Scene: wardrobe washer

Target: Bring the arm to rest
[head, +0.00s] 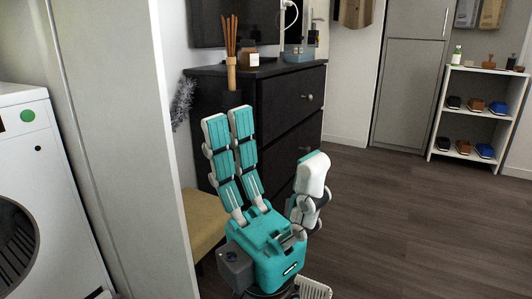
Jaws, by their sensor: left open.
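My left gripper (272,146) stands upright in the lower middle of the head view. It has a teal body and white-and-teal fingers that point upward. Two fingers are on the left and a thicker one is on the right, with a clear gap between them. It is open and nothing shows in it. It appears in front of the dark dresser. My right gripper is not in view.
A black dresser (293,103) with a reed diffuser (231,55) stands behind the gripper. A white partition (125,120) and a washer (45,185) are at left. A white shoe rack (461,130) is at right. Wooden floor (400,225) is clear at right.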

